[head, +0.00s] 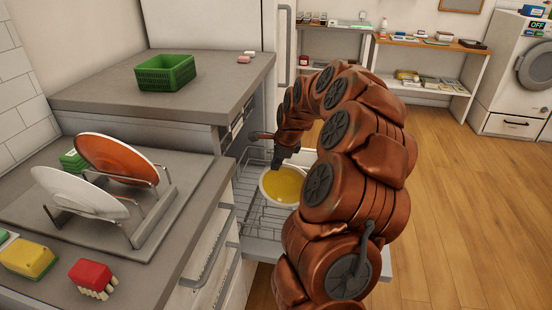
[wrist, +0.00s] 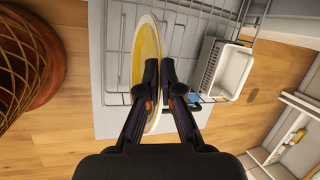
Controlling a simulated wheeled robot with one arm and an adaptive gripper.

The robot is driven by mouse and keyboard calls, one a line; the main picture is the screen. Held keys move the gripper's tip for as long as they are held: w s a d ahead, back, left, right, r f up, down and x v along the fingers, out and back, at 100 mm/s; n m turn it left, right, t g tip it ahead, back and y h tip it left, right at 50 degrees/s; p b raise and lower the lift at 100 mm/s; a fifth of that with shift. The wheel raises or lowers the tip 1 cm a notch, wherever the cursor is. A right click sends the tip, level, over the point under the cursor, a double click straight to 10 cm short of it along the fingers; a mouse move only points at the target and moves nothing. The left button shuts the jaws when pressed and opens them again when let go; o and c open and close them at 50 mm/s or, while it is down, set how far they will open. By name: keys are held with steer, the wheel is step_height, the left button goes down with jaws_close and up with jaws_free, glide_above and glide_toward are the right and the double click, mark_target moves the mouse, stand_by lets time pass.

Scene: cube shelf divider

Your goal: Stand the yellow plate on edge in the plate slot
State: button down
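The yellow plate (head: 282,186) has a white rim and stands steeply tilted in the pulled-out wire rack, partly behind my arm. The wrist view shows it almost edge-on (wrist: 144,55). My gripper (head: 279,160) is at its upper rim. In the wrist view, the fingers (wrist: 160,72) are close together with the rim between them, and they look shut on it. On the left counter, a grey plate rack (head: 165,213) with wire dividers holds an orange plate (head: 113,157) and a white plate (head: 78,192), both leaning. A gap shows between these plates.
The wire rack (head: 250,218) extends beside the counter. A white basket (wrist: 235,72) sits in it. A green basket (head: 165,73) stands on the higher counter. A yellow sponge (head: 28,259) and a red brush (head: 92,277) lie near the plate rack. Open wooden floor (head: 460,200) lies right.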

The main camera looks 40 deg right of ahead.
steer(key=b, duration=0.2)
glide_above(274, 195)
steer(key=s, duration=0.1)
steer(key=shift+s+a+f, duration=0.1)
steer(key=shift+s+f, duration=0.05)
steer(key=shift+f, duration=4)
steer(key=shift+f+b, duration=0.3)
steer(key=shift+f, duration=0.95)
steer(key=shift+f, duration=0.55)
steer(key=c, duration=1.6)
jaws_free()
steer(key=shift+o, duration=0.2)
steer(key=o, duration=0.6)
steer(key=shift+c, duration=0.2)
steer(key=shift+r, duration=0.1)
